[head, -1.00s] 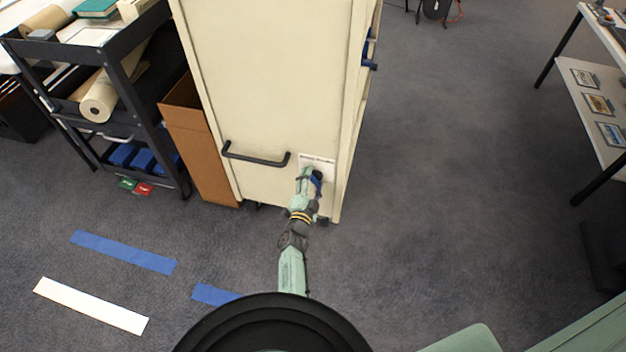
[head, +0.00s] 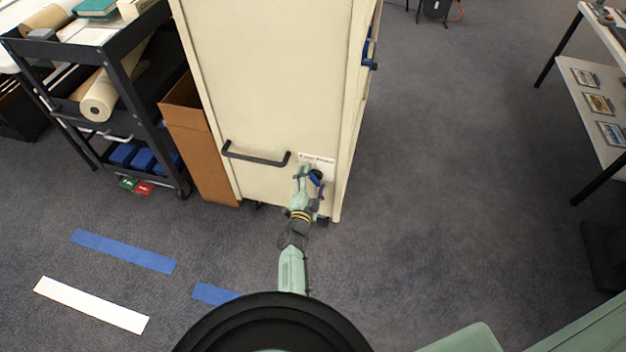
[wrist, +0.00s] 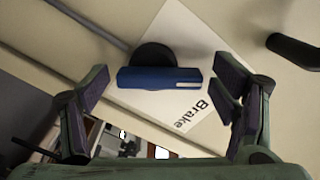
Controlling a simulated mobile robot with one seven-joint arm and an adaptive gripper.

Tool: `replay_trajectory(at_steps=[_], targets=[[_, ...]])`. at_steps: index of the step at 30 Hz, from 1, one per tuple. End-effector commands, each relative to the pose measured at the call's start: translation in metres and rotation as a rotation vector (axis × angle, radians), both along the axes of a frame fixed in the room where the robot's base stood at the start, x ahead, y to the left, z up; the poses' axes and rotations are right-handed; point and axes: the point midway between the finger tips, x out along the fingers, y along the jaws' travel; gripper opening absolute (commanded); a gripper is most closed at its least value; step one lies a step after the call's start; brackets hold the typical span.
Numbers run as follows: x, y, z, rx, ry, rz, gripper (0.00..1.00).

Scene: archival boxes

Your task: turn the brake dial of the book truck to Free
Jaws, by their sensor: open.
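The book truck (head: 265,80) is a tall cream cabinet in the middle of the head view. Its brake dial (wrist: 160,78) has a dark round base and a blue bar handle with a white mark at the handle's right end in the wrist view. The dial also shows as a small blue spot in the head view (head: 316,177). A white label plate (wrist: 200,100) reading "Brake" lies behind the dial; the Free mark cannot be made out. My gripper (wrist: 155,100) is open, its fingers apart on either side of the dial handle, and appears clear of it.
A black bar handle (head: 255,157) sits on the truck's end panel, left of the label. A brown board bin (head: 200,150) and a dark cart (head: 120,60) stand left. Open carpet lies right, up to a table (head: 590,100). Tape strips (head: 122,251) mark the floor.

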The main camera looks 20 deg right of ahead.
Motion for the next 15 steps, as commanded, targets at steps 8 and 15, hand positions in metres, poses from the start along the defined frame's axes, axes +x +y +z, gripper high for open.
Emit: replay_trajectory(at_steps=[8, 15], targets=[[-0.007, 0.005, -0.001, -0.001, 0.002, 0.002, 0.80], [-0.044, 0.030, -0.002, -0.001, 0.002, 0.004, 0.80]])
